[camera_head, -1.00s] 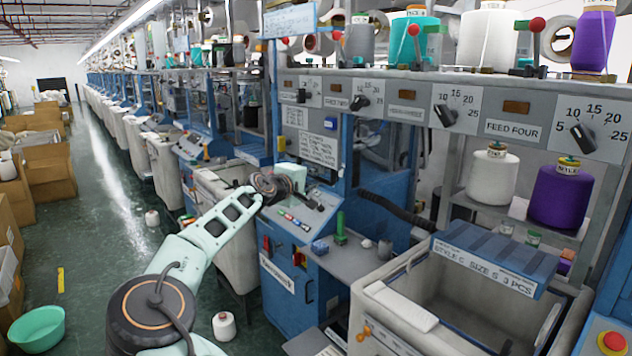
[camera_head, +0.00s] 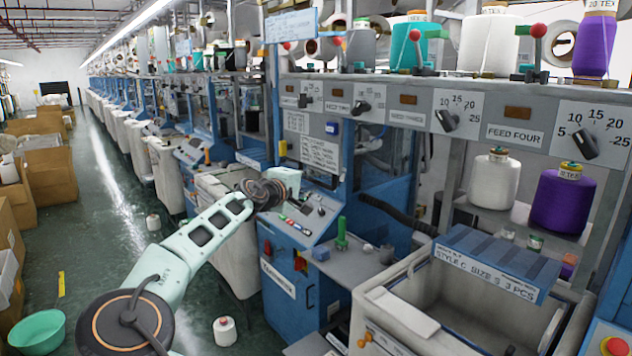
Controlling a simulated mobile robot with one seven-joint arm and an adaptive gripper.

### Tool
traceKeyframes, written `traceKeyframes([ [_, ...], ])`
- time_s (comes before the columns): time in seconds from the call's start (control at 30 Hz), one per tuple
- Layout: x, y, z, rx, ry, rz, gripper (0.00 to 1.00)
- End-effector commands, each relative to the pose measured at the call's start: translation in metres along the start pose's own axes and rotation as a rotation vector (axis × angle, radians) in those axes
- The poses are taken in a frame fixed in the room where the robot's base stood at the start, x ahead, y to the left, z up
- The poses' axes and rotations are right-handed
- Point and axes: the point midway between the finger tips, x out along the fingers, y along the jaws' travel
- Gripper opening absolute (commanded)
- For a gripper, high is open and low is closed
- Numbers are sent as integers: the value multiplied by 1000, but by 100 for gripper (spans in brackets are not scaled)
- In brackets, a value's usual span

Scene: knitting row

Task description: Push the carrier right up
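My arm reaches from the lower left to the blue knitting machine in the head view. Its pale end, with my gripper (camera_head: 288,183), is over the machine's sloped control panel (camera_head: 300,218); the fingers are not clear, and I cannot tell whether they touch anything. No part is clearly identifiable as the carrier. A green upright peg (camera_head: 342,234) stands on the grey ledge to the right of and below my gripper. Red-topped levers (camera_head: 415,50) and (camera_head: 538,48) stand on the upper rail, far from my gripper.
A cream bin (camera_head: 400,322) with a blue lid labelled "STYLE C SIZE S 3 PCS" (camera_head: 492,262) stands at the right. Yarn cones (camera_head: 562,200) sit on the shelf behind. A white cone (camera_head: 224,330) and a green basin (camera_head: 38,332) are on the floor. The aisle at left is open.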

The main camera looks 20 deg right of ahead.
Motion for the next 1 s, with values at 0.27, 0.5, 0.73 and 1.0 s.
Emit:
traceKeyframes([
  [0.27,-54,1,-2,0,3,1,18],
  [0.5,-81,1,-1,0,1,1,18],
  [0.73,-88,1,0,1,0,1,18],
  [1.0,-86,0,3,6,-4,-5,18],
])
